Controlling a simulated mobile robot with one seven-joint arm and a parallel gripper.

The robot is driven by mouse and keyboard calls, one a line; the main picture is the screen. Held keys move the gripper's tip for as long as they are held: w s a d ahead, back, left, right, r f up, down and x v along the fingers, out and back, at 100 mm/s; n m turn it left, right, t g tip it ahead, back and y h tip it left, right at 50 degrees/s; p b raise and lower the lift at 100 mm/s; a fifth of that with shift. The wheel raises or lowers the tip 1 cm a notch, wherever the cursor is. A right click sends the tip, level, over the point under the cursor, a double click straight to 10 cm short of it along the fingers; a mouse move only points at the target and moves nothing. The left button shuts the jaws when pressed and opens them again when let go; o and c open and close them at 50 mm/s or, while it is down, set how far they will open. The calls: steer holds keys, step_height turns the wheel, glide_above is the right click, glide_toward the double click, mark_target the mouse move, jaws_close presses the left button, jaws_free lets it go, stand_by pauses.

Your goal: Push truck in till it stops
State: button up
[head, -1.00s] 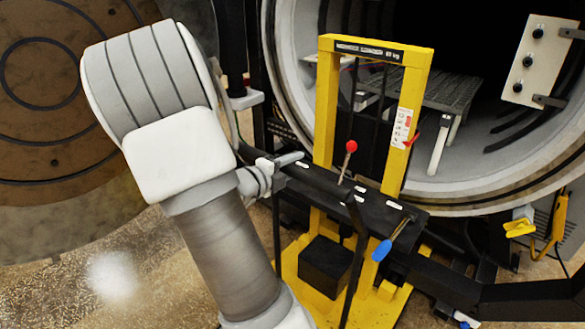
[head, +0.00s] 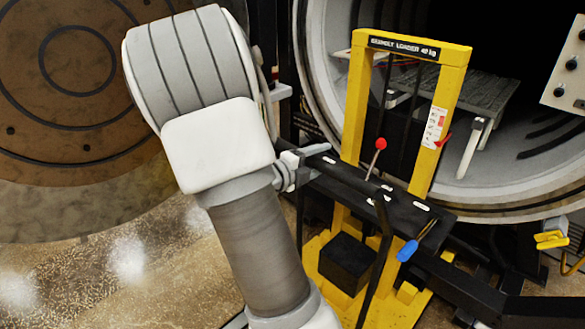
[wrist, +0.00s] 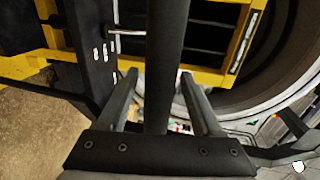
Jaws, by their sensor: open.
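The yellow loader truck (head: 447,95) stands upright in front of the open round furnace mouth (head: 330,110). Its black push handle bar (head: 345,178) runs across its near side. My gripper (head: 308,160) is at the left end of this bar. In the wrist view, the open fingers of my gripper (wrist: 159,77) lie either side of the dark handle bar (wrist: 166,60), with gaps on both sides. Whether they touch it is unclear. A red-knobbed lever (head: 380,144) and a blue-handled lever (head: 407,250) are on the truck. Its wheels are hidden.
Inside the furnace is a grey grate shelf (head: 465,90) on legs. The round brown furnace door (head: 80,100) stands open at left. A yellow pedal-like part (head: 551,240) is at right. Speckled floor (head: 130,270) is free at lower left.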

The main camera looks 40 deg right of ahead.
steer(key=p+v, duration=0.1)
steer(key=v, duration=1.4)
steer(key=shift+a, duration=0.15)
steer(key=shift+r, duration=0.15)
